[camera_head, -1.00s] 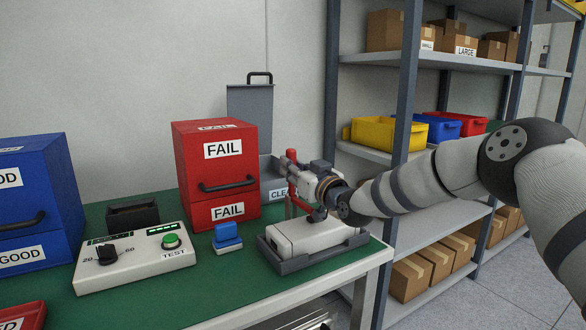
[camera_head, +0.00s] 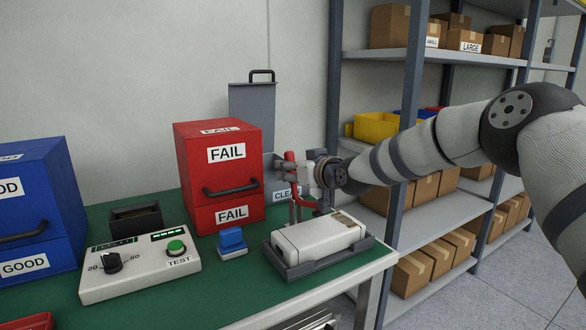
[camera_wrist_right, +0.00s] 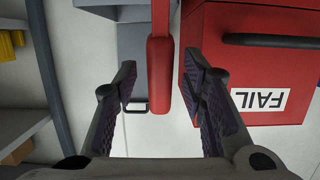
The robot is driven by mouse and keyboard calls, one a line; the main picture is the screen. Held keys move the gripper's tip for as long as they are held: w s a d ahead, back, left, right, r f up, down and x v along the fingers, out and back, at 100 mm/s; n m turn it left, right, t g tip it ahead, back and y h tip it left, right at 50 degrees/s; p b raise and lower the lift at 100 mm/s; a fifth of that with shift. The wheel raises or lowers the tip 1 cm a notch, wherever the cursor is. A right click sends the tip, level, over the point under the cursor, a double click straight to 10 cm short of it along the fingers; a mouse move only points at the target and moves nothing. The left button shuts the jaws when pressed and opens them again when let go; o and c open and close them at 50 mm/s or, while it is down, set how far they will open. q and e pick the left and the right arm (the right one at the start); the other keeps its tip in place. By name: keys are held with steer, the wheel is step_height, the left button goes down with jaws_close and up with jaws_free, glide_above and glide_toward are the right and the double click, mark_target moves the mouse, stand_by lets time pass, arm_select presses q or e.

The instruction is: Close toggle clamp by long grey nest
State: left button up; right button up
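The long grey nest (camera_head: 345,258) lies at the table's front right edge and holds a white device (camera_head: 320,236). The toggle clamp (camera_head: 297,207) stands just behind it, with its red handle (camera_head: 290,160) pointing up. My right gripper (camera_head: 296,173) is at the handle, and its wrist partly hides the clamp. In the right wrist view the red handle (camera_wrist_right: 159,65) runs between the two spread fingers of my right gripper (camera_wrist_right: 161,85). A gap shows on each side, so it is not gripped. My left gripper is not in view.
The red FAIL bin (camera_head: 240,190) stands close to the left of the clamp. A blue-topped block (camera_head: 231,240) and a test box (camera_head: 140,270) sit left of the nest. A grey bin (camera_head: 278,190) is behind. Metal shelving (camera_head: 408,130) stands at the right.

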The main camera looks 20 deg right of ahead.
steer(key=v, duration=1.2)
